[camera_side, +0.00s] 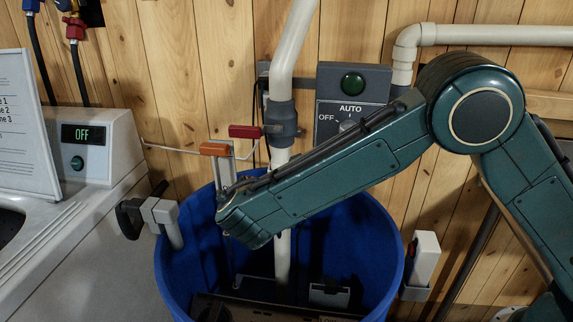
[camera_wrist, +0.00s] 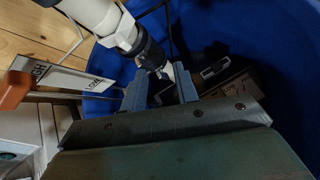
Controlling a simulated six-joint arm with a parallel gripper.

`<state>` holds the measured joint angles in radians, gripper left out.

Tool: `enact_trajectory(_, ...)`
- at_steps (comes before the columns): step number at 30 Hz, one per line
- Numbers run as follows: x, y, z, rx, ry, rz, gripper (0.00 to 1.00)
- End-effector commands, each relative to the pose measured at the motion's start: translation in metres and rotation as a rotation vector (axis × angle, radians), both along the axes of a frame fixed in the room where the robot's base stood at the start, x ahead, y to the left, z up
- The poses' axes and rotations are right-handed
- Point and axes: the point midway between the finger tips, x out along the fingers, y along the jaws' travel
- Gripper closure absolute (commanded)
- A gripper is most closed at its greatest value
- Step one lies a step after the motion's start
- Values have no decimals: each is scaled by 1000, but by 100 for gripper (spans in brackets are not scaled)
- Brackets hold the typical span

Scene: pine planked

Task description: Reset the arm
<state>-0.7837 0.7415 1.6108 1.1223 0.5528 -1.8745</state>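My arm reaches in from the right in the side view, and its end hangs over the blue barrel (camera_side: 172,270). The gripper fingers are hidden or not clear there. In the wrist view my gripper (camera_wrist: 160,84) has its two grey-blue fingers apart, with a gap between them. I see nothing clearly held. Beyond the fingers, the white pipe with its dark collar (camera_wrist: 148,50) runs down into the barrel.
A red handle (camera_side: 245,131) sits beside the grey pipe collar (camera_side: 281,122). A switch box (camera_side: 353,83) with a green button and AUTO/OFF dial is on the plank wall. A console with an OFF display (camera_side: 83,133) stands left. Dark boxes (camera_side: 330,294) lie inside the barrel.

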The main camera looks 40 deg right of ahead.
Motion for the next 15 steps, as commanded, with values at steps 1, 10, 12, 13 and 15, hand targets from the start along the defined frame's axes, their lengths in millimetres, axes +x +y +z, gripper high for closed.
enact_trajectory(1,0,-11,11,49,-21,-37,70)
enact_trajectory(10,-16,-61,58,327,-137,-262,70)
enact_trajectory(12,-22,-73,67,388,-163,-316,70)
enact_trajectory(13,-25,-77,71,415,-173,-338,70)
enact_trajectory(15,-33,-88,81,474,-199,-393,70)
